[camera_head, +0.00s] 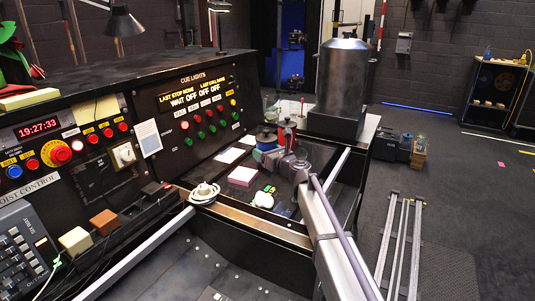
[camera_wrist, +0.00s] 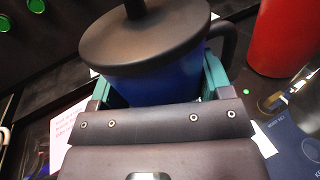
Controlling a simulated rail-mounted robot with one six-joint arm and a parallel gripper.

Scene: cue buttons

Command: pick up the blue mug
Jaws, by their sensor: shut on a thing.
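The blue mug (camera_head: 266,140) is on the right part of the black desk in the head view, at the end of my arm. In the wrist view the mug (camera_wrist: 155,82) has a blue body, a wide black lid with a knob and a dark handle on its right. My gripper (camera_head: 269,153) is shut on it. In the wrist view the teal fingers of my gripper (camera_wrist: 158,88) press on both sides of the body. The mug's lower part is hidden by the gripper, so I cannot tell whether its base touches the desk.
A red cup (camera_head: 287,129) stands close to the right of the mug; it also shows in the wrist view (camera_wrist: 283,38). A large metal urn (camera_head: 342,82) stands behind. The cue-light panel (camera_head: 200,105) rises left.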

